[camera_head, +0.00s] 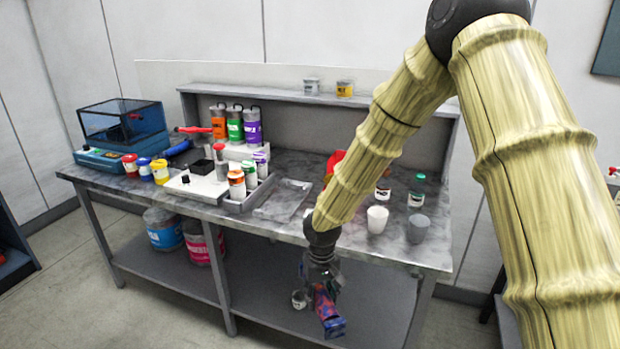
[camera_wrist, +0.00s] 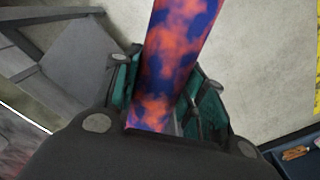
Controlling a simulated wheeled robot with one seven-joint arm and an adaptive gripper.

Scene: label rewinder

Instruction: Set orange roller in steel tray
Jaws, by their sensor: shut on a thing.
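My gripper (camera_head: 322,284) is shut on a long roller-like piece with mottled orange and blue colouring (camera_head: 328,312), which I take for the orange roller. It hangs tilted downward in front of the bench, below the tabletop edge. In the wrist view the piece (camera_wrist: 172,60) stands between the two dark-and-green fingers and runs out of the top of the picture. The steel tray (camera_head: 284,200) lies flat on the bench top, up and left of my gripper, and looks empty. My arm hides part of the bench to the right of the tray.
Left of the tray stands a grey holder with several bottles (camera_head: 237,184). A white cup (camera_head: 377,219) and a grey cup (camera_head: 418,229) stand near the front right edge. A red object (camera_head: 334,160) is partly behind my arm. Paint buckets (camera_head: 163,229) stand on the lower shelf.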

